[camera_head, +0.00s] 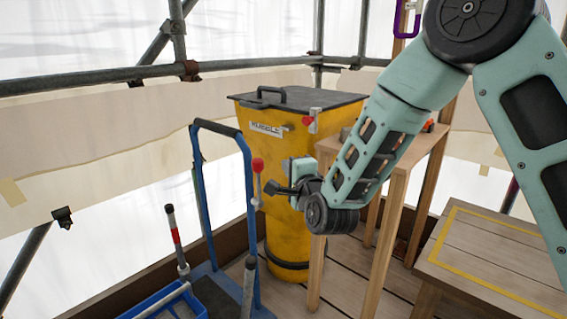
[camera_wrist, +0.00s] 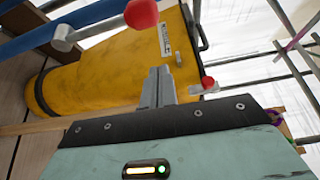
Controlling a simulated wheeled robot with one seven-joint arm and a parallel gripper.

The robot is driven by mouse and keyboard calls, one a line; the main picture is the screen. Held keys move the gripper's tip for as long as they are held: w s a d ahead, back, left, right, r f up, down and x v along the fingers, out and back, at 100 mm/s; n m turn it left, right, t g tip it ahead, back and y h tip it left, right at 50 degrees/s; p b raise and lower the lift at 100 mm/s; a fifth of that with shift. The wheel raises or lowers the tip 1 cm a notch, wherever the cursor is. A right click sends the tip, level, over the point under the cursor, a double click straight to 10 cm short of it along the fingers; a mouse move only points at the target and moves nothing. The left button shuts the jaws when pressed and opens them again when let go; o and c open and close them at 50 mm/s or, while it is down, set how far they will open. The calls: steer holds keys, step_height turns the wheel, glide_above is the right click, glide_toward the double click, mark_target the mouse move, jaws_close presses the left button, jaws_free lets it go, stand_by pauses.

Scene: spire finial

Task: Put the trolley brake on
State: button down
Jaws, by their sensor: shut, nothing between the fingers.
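The trolley (camera_head: 249,200) stands at the lower left, with a blue tubular frame and a dark grip along its top. A lever with a red ball knob (camera_head: 257,165) sits at its right upright. In the wrist view the red knob (camera_wrist: 141,14) is at the top, on a grey arm by the blue tube (camera_wrist: 92,16). My gripper (camera_head: 272,188) is just right of the lever in the head view, its fingers pointing left. In the wrist view my gripper (camera_wrist: 158,85) has its fingers together and empty, apart from the knob. I cannot tell the exact gap.
A yellow bin (camera_head: 285,225) with a dark lid and a red-tipped fitting (camera_head: 308,121) stands behind my gripper. A wooden stand (camera_head: 393,215) and a low table with yellow tape (camera_head: 500,255) are at the right. A blue crate (camera_head: 165,305) lies at the trolley's foot. Scaffold tubes surround the deck.

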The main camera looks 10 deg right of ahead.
steer(key=s, duration=0.5)
steer(key=shift+s+d, duration=0.15)
steer(key=shift+d, duration=0.25)
steer(key=s+a+f+n+g+y, duration=0.35)
steer(key=s+a+n+g, duration=0.5)
steer(key=s+n, duration=0.45)
steer(key=s+d+n+g+h, duration=0.35)
steer(key=s+n, duration=0.25)
steer(key=s, duration=0.4)
steer(key=s+d+n+g+h, duration=0.25)
steer(key=s+n+g, duration=0.25)
steer(key=s, duration=0.6)
step_height(320, 180, up, 28)
steer(key=d+p, duration=0.1)
steer(key=p, duration=2.7)
steer(key=shift+s+d+f+g, duration=0.15)
steer(key=shift+s+d+g, duration=0.05)
steer(key=shift+s+g, duration=0.1)
